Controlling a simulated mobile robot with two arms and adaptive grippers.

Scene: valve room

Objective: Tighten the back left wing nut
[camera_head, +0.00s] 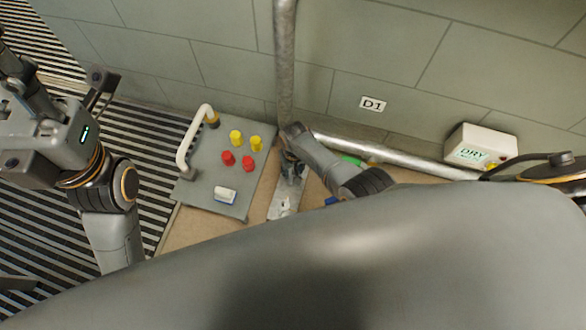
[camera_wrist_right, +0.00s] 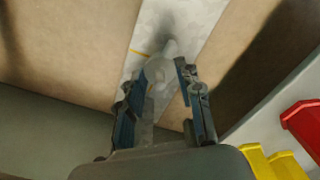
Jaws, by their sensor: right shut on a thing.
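A narrow pale metal plate (camera_head: 283,207) lies on the brown floor board, right of the grey panel; its surface also shows in the right wrist view (camera_wrist_right: 189,22). My right gripper (camera_head: 291,172) reaches down over the plate's far part. In the right wrist view its two fingers (camera_wrist_right: 157,88) are on either side of a grey wing nut (camera_wrist_right: 158,70), shut on it. The gripper hides the nut in the head view. A small whitish fitting (camera_head: 285,204) shows on the plate's near part. My left gripper (camera_head: 62,105) is raised at the left, away from the plate; its finger opening is unclear.
The grey panel (camera_head: 200,195) carries a white curved handle (camera_head: 183,146), yellow knobs (camera_head: 236,138), red knobs (camera_head: 228,158) and a white-blue block (camera_head: 224,195). A vertical pipe (camera_head: 285,60) and a floor-level pipe (camera_head: 410,158) run close behind my right gripper. A DRY box (camera_head: 481,146) is right.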

